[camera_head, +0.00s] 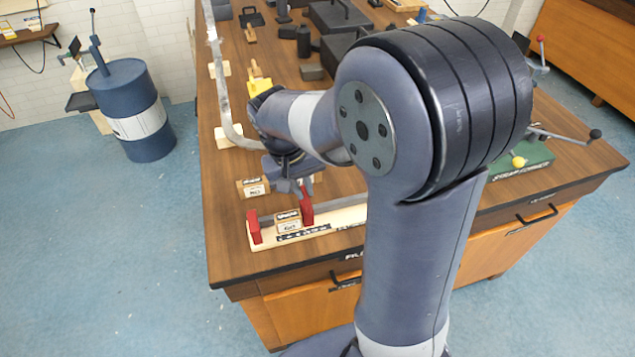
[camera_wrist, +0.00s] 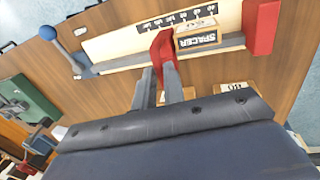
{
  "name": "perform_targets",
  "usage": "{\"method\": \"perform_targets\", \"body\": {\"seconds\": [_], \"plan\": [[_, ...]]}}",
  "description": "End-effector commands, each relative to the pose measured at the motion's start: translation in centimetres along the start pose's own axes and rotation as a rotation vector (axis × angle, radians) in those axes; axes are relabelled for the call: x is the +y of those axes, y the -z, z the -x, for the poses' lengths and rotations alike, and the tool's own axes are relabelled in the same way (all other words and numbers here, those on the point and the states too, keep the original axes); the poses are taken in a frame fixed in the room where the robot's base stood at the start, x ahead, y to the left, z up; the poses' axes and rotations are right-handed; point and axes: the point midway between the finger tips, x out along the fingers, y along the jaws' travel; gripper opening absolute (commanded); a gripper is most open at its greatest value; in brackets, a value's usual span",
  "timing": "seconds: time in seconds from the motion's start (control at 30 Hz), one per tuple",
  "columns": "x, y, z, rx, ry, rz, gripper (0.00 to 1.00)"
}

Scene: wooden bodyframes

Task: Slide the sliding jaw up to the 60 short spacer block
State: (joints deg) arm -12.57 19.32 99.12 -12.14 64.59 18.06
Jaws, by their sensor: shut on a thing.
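The red sliding jaw (camera_head: 306,205) stands on the pale wooden fixture (camera_head: 345,217) near the table's front edge. My gripper (camera_head: 298,188) reaches down to it from above; in the wrist view its fingers (camera_wrist: 161,82) are shut on the sliding jaw (camera_wrist: 162,48). The 60 short spacer block (camera_head: 288,225) lies between the sliding jaw and the red fixed jaw (camera_head: 255,227). In the wrist view the block (camera_wrist: 198,38) appears right beside the sliding jaw; I cannot tell if they touch. A gap shows between the block and the fixed jaw (camera_wrist: 262,28).
Another labelled spacer block (camera_head: 253,187) lies just behind the fixture. A lever with a blue knob (camera_wrist: 47,32) is at the fixture's far end. A green fixture (camera_head: 525,158) stands to the right. A long bent metal bar (camera_head: 222,90) runs along the table's left side.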

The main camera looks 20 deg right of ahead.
Motion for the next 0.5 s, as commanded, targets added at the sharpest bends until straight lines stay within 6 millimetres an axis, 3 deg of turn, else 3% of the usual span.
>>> {"method": "perform_targets", "body": {"seconds": [0.2, 0.5], "plan": [[-3.4, 0.1, 0.8, 0.003, 0.001, 0.003, 0.0], [-4.0, 0.1, 0.9, 0.004, 0.001, -0.001, 0.0]]}}
